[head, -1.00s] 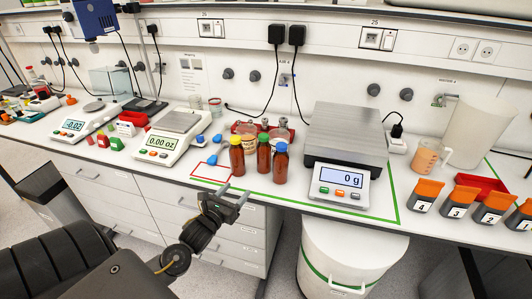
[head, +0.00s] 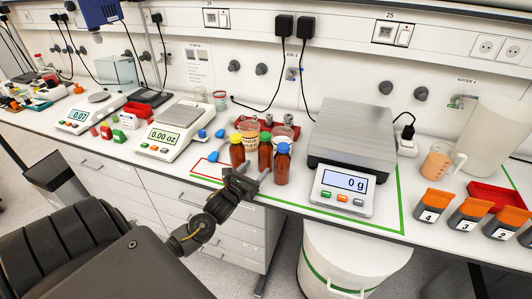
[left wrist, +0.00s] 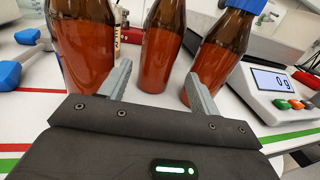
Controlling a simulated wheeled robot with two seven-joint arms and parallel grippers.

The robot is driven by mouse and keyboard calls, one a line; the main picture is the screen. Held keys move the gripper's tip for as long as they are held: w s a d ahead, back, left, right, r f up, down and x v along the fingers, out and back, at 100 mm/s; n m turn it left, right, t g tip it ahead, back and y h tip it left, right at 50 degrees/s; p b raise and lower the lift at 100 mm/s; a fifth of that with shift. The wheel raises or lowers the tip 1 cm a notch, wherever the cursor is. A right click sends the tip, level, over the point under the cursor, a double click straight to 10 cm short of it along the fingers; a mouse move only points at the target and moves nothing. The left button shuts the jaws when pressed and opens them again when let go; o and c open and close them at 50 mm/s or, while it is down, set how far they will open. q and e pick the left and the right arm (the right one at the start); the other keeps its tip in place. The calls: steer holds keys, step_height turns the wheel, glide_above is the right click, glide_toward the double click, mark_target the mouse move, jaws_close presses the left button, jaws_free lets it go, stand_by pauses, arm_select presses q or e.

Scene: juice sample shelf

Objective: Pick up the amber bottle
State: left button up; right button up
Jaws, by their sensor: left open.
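Three amber bottles stand upright in a group on the bench: one with a yellow cap (head: 237,154), one with a green cap (head: 265,157) and one with a blue cap (head: 282,167). My left gripper (head: 255,172) is open and empty, low in front of them. In the left wrist view its fingers (left wrist: 158,76) point at the middle bottle (left wrist: 161,48), which shows between the fingertips. The left bottle (left wrist: 82,45) and the blue-capped right bottle (left wrist: 222,48) flank it. The gripper hides part of the bottles' lower front in the head view. My right gripper is not in view.
A large scale (head: 342,190) reading 0 g stands close right of the bottles. A smaller balance (head: 167,140) is to their left. A glass jar (head: 249,132) stands behind them. Orange-lidded bins (head: 470,212) are at the right. The bench's front edge lies below the gripper.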

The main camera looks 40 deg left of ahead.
mark_target(261, 162)
arm_select(q)
steer(key=shift+w, duration=0.15)
steer(key=shift+w+r, duration=0.15)
steer(key=shift+w, duration=0.1)
steer(key=w+p, duration=0.1)
steer(key=w+a+p, duration=0.1)
steer(key=w, duration=0.1)
steer(key=shift+w+f, duration=0.2)
steer(key=shift+w, duration=0.05)
steer(key=shift+w+f, duration=0.1)
steer(key=shift+w, duration=0.45)
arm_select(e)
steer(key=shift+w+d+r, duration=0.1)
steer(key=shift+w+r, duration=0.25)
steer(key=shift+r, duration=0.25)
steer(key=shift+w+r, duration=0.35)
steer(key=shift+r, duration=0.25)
arm_select(q)
steer(key=shift+c, duration=0.4)
steer(key=c, duration=0.7)
steer(key=shift+c, duration=0.7)
